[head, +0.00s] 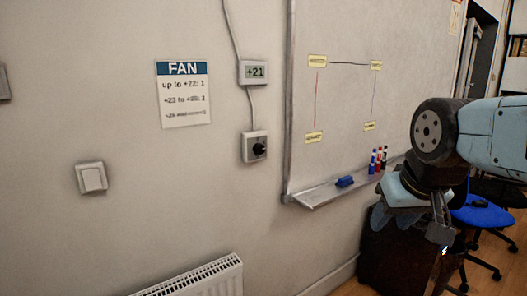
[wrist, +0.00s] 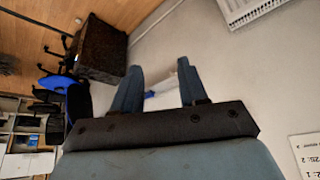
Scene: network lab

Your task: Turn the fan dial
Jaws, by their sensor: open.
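The fan dial (head: 259,149) is a black knob on a small grey wall box, below a thermostat display (head: 254,72) that reads +21. Its exact pointer setting is too small to tell. The FAN sign (head: 183,95) hangs to the left; its first line reads "up to +22: 1", and its lower lines are blurred. My gripper (head: 384,217) is at the right in the head view, well away from the dial and pointing down. In the wrist view its two blue fingers (wrist: 157,72) stand apart with nothing held between them. The dial does not show in the wrist view.
A whiteboard (head: 340,100) with a tray (head: 325,193) holding markers and a blue eraser is right of the dial. A light switch (head: 91,178) and a radiator (head: 200,278) are on the wall. A dark cabinet (wrist: 101,50) and blue chair (head: 484,214) stand right.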

